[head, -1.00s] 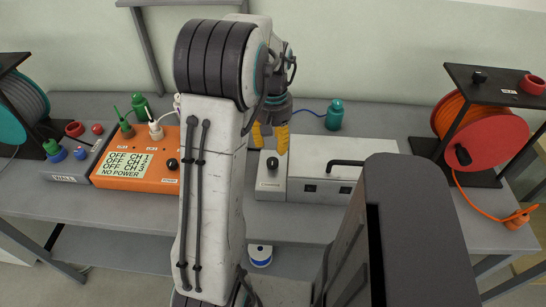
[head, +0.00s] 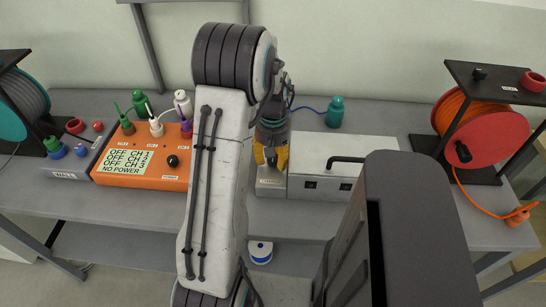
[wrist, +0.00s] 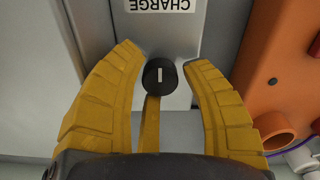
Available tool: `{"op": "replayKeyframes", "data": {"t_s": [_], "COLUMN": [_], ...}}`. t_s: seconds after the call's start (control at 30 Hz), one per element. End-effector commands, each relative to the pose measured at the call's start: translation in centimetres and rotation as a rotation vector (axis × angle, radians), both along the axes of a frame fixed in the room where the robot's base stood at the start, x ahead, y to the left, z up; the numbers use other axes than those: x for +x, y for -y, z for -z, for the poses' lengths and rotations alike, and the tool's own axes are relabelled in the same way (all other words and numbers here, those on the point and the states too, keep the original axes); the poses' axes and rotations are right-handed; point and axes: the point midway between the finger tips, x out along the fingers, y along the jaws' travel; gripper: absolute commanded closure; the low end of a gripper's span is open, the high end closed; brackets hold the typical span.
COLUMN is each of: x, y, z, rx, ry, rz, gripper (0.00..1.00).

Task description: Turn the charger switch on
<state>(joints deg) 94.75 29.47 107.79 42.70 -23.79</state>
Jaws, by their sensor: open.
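The charger switch is a round black knob (wrist: 160,78) with a short white mark, upright in the wrist view. It sits on a light grey charger panel (wrist: 185,38) with an upside-down CHARGE label (wrist: 158,4). In the head view the charger (head: 270,188) shows under my gripper (head: 271,158), which hides the knob. My gripper (wrist: 162,62) is open, pointing down, with a yellow finger on each side of the knob and clear gaps. A narrow yellow piece (wrist: 152,125) shows just below the knob; whether it touches cannot be told.
An orange channel box (head: 150,180) reading OFF and NO POWER stands left of the charger. A white box with a black handle (head: 345,160) stands right of it. An orange cable reel (head: 487,140) is far right.

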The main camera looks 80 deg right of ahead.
Motion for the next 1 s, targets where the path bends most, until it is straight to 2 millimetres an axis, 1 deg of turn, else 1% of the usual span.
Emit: {"op": "replayKeyframes", "data": {"t_s": [0.2,0.23,0.73,1.0], "x": [0.01,0.01,0.00,0.00], "y": [-0.01,-0.01,-0.02,-0.04], "z": [0.03,0.03,0.03,0.12], "rx": [0.000,0.001,0.001,0.002], "ry": [0.000,0.000,0.000,0.000], "rz": [0.000,0.000,0.000,0.033], "gripper": [0.58,0.55,1.00,1.00]}}
